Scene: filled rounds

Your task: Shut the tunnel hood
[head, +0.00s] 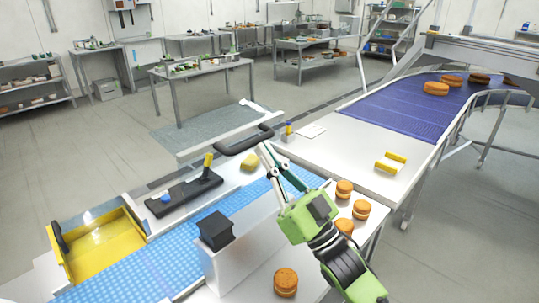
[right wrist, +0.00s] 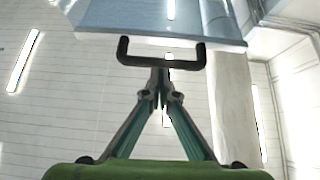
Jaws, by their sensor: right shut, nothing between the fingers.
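The tunnel hood (head: 203,125) looks like a clear panel standing raised over the blue belt in the head view, with a black bar handle (head: 240,143) on its near edge. In the right wrist view the hood (right wrist: 110,18) fills the top, its black handle (right wrist: 160,61) below the edge. My right gripper (head: 264,147) is shut and empty, its fingertips (right wrist: 160,74) at the middle of the handle. I cannot tell whether they touch it. My left gripper is not in view.
The blue belt (head: 135,275) runs under the hood area. A yellow tray (head: 105,240), a black plate (head: 185,191) with a yellow-handled part, and a black block (head: 216,229) stand near it. Several filled rounds (head: 286,282) lie on the right. A purple conveyor (head: 395,113) lies beyond.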

